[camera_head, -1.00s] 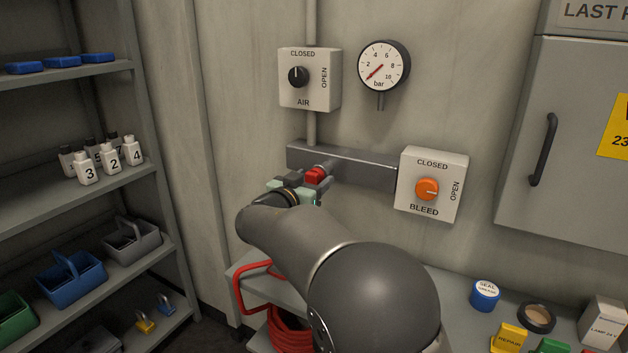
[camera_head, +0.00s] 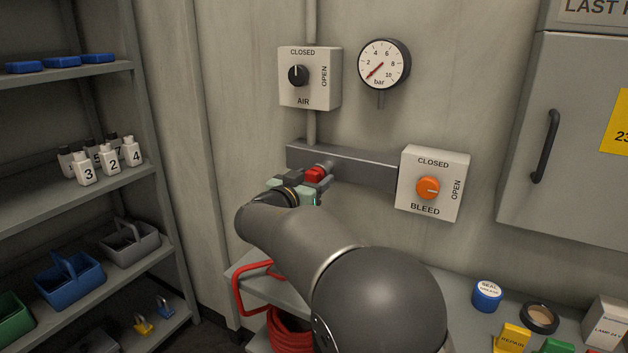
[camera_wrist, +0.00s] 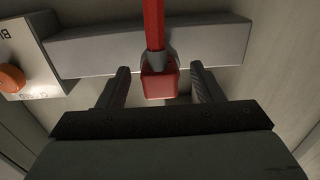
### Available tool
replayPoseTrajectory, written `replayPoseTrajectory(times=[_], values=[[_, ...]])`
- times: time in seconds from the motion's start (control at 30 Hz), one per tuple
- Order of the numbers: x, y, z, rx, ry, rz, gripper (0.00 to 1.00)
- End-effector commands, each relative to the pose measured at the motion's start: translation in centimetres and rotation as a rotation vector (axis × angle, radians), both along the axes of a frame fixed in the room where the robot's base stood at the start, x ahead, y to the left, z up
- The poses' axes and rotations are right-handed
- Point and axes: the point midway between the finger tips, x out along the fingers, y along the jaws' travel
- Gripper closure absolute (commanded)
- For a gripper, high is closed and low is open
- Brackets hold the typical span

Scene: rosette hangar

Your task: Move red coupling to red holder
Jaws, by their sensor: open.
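The red coupling (camera_head: 315,174) sits at the grey wall bar, in front of a short grey fitting. In the wrist view the coupling (camera_wrist: 159,82) is a red block with a grey collar, and a red hose-like length (camera_wrist: 154,24) runs from it to the top edge. My gripper (camera_wrist: 160,70) is open, with one finger on each side of the coupling and a visible gap on both sides. In the head view my gripper (camera_head: 298,189) is partly hidden by my arm. I cannot make out a red holder for certain.
The grey bar (camera_head: 365,168) runs along the wall to the BLEED box (camera_head: 433,184). The AIR box (camera_head: 309,78) and a gauge (camera_head: 384,64) are above. Below are coiled red hose (camera_head: 289,333), a red bent tube (camera_head: 240,295) and a bench with small items. Shelves stand left.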

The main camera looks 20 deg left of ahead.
Motion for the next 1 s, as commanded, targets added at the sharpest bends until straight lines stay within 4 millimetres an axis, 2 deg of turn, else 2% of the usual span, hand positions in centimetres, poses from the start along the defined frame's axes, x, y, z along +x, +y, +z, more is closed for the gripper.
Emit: replayPoseTrajectory(times=[0.5,0.57,0.7,0.73,1.0], values=[[0.0,-0.01,0.05,0.001,0.0,0.0,0.4],[0.0,-0.01,0.04,0.001,0.0,0.0,0.54],[0.0,-0.01,0.03,0.001,0.0,0.0,0.93],[0.0,-0.01,0.02,0.001,0.0,0.0,0.99],[-0.6,0.15,-0.17,0.001,0.0,0.0,0.99]])
